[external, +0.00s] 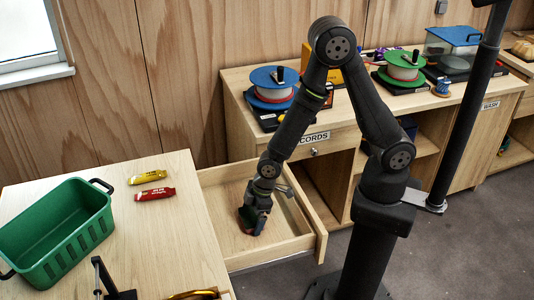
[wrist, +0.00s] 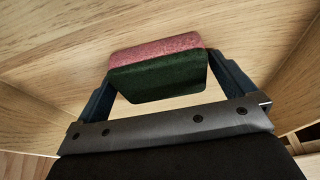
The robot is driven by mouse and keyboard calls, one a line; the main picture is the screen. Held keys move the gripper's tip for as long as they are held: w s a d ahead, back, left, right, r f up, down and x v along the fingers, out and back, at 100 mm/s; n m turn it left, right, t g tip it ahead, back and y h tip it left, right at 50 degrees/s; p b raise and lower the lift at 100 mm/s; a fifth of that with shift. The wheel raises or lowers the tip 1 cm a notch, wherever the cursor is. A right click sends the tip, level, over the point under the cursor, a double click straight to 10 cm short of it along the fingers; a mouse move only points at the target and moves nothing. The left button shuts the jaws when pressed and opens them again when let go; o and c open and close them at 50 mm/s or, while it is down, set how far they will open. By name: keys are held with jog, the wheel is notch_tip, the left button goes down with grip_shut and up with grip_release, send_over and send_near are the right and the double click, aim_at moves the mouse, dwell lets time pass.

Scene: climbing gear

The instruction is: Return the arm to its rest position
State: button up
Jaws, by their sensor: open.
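My gripper (external: 252,215) reaches down into an open wooden drawer (external: 227,177) under the cabinet top. In the wrist view my gripper (wrist: 163,80) has its two fingers spread, one on each side of a small block (wrist: 160,78). The block is dark green on one face and pinkish red on the other. It is close to the drawer's bottom; I cannot tell whether it touches the fingers. In the external view the block (external: 246,221) is partly hidden by the fingers.
A table (external: 170,231) at the left holds a green basket (external: 62,229), a yellow packet (external: 145,178) and a red packet (external: 154,194). The cabinet top carries a blue spool (external: 273,76), a green spool (external: 405,58) and other gear. A dark pole (external: 466,110) stands at the right.

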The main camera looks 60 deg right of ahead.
notch_tip(320, 180, up, 4)
jog(key=shift+r, duration=0.2)
jog(key=d+r, duration=0.7)
jog(key=d, duration=0.4)
jog(key=w+a+r, duration=0.2)
jog(key=a+r, duration=0.2)
jog(key=a, duration=0.5)
jog(key=w+a+r, duration=0.2)
jog(key=a+r, duration=0.2)
jog(key=a, duration=0.5)
jog(key=w+a+r+n, duration=0.1)
jog(key=a+r, duration=0.3)
jog(key=a, duration=0.6)
jog(key=shift+w+r, duration=0.25)
jog(key=shift+w, duration=0.55)
